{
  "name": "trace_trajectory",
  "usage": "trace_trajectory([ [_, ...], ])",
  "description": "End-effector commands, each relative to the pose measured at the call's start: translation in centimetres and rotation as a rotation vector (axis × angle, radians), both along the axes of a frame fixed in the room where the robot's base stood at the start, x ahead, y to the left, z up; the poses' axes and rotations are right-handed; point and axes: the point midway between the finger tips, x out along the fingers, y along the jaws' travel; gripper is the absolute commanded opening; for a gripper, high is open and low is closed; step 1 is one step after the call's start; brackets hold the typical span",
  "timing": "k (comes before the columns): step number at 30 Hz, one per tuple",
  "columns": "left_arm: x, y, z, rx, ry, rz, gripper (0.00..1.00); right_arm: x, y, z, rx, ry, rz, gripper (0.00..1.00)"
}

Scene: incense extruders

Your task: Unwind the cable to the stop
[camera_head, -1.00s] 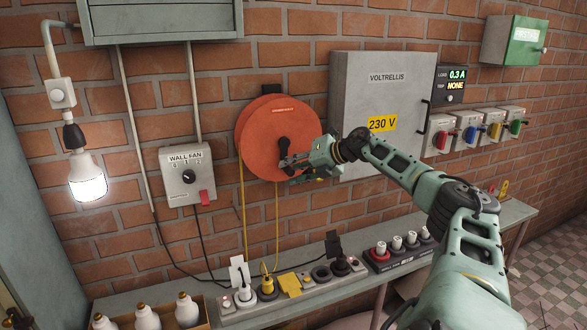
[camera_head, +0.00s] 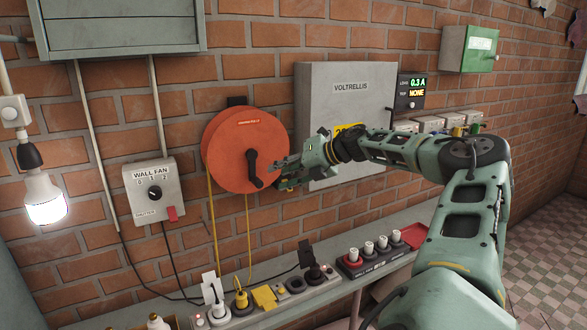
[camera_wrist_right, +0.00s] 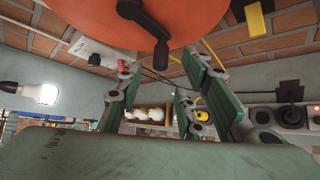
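The orange cable reel (camera_head: 232,150) hangs on the brick wall, with a black crank (camera_head: 252,165) on its face. The crank arm points down, its knob at the lower end. A yellow cable (camera_head: 213,235) hangs from the reel towards the sockets below. My right gripper (camera_head: 279,175) is just right of the crank, fingers towards it. In the right wrist view its fingers (camera_wrist_right: 160,85) are spread with nothing held between them; the crank knob (camera_wrist_right: 160,54) shows near their tips. Whether they touch is unclear. My left gripper is not in view.
A grey cabinet (camera_head: 345,90) marked VOLTRELLIS is behind my right arm. The load display (camera_head: 410,92) reads 0.3 A, trip NONE. A wall fan switch (camera_head: 155,194) is left of the reel. Below, a power strip (camera_head: 335,277) with plugs lies on the bench.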

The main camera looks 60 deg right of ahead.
Motion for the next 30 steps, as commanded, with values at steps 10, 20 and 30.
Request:
trace_trajectory([
  [10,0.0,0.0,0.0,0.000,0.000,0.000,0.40,-3.3,-0.3,1.9,0.000,-0.002,-0.001,0.34],
  [20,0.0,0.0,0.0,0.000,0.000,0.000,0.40,-3.4,-0.3,1.9,0.000,-0.002,0.000,0.34],
  [30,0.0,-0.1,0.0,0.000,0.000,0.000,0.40,-3.0,0.0,1.6,0.005,-0.002,0.002,0.34],
])
